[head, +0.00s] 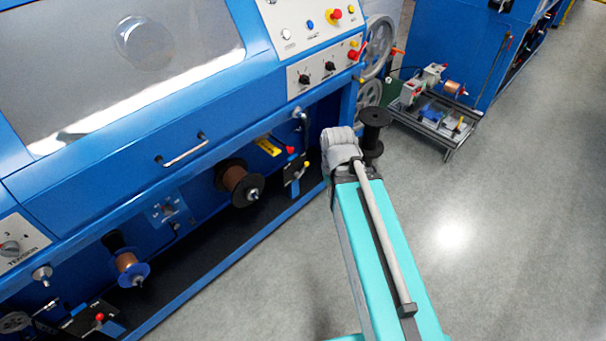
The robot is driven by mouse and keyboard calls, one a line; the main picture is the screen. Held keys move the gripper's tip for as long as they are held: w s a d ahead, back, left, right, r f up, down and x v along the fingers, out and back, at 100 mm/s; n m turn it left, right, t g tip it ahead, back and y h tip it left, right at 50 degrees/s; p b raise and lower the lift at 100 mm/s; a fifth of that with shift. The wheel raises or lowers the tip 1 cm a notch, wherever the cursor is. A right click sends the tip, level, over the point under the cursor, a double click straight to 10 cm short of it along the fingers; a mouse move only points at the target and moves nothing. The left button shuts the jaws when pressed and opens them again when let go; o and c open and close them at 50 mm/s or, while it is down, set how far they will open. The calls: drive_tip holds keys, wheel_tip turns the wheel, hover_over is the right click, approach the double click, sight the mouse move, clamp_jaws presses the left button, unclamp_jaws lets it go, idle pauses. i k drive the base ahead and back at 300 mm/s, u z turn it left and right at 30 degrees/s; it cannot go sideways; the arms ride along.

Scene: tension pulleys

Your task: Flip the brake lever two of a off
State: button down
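Small levers with coloured knobs sit low on the blue machine. One group by the copper spool on the right has a red-knobbed lever (291,149) and a yellow-knobbed lever (306,165). Another red-knobbed lever (100,318) shows at the lower left. No readable label tells which one is brake lever two of a, or whether it is on or off. My arm reaches up from the bottom, right of the right-hand levers. My gripper cannot be made out.
The blue machine (150,130) fills the left, with a copper spool (234,180), a smaller spool (127,264) and a handle (183,153). A black reel (373,120) stands beside my arm. A low cart (430,115) stands behind. The grey floor (520,220) at right is clear.

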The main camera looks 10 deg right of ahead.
sight(297, 174)
drive_tip(key=i, duration=1)
